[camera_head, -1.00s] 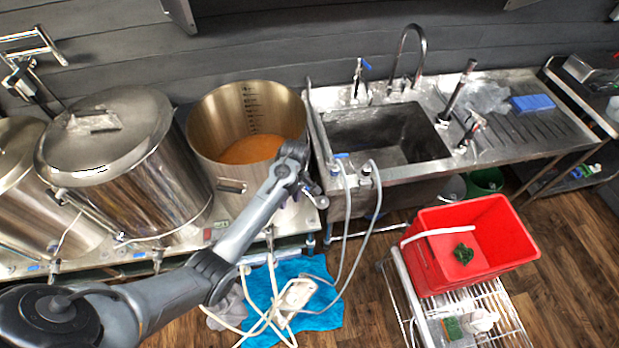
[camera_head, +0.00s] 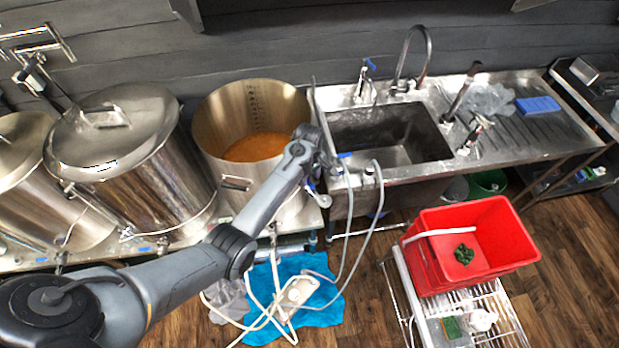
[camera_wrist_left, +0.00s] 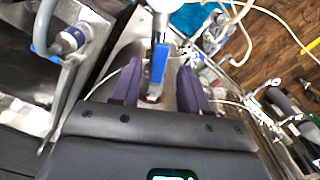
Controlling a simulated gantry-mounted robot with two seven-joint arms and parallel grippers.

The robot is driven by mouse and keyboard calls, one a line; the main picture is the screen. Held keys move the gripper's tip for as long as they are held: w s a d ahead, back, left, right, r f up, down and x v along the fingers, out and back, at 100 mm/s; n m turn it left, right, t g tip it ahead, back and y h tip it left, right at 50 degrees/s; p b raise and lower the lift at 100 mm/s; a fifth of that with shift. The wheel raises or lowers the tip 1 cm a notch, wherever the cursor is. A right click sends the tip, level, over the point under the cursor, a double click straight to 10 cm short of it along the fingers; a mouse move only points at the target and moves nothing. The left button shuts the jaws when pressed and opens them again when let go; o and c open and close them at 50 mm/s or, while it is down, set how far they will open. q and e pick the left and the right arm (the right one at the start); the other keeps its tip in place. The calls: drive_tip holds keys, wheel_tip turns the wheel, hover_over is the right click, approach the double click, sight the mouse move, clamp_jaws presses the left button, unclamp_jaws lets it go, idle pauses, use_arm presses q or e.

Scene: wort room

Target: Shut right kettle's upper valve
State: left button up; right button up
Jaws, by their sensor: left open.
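The right kettle (camera_head: 225,150) is an open steel pot with orange liquid inside, and its lower right side is partly hidden by my left arm. My left gripper (camera_wrist_left: 160,68) is beside the kettle's right side, near the sink's left edge. In the left wrist view its two purple fingers are open, with a blue valve handle (camera_wrist_left: 159,62) between them. I see space on both sides of the handle; contact is not visible. In the head view the gripper's wrist hides most of the valve, and a small fitting (camera_head: 323,200) shows just below it. My right gripper is not in view.
The steel sink (camera_head: 440,165) with hoses (camera_head: 362,245) is close on the right. A lidded kettle (camera_head: 130,160) stands left. A blue cloth (camera_head: 325,322) with cables lies below. A red bin (camera_head: 425,265) sits on a wire cart at right.

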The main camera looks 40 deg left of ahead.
use_arm(q)
drive_tip(key=shift+f, duration=0.95)
drive_tip(key=shift+c, duration=0.4)
clamp_jaws()
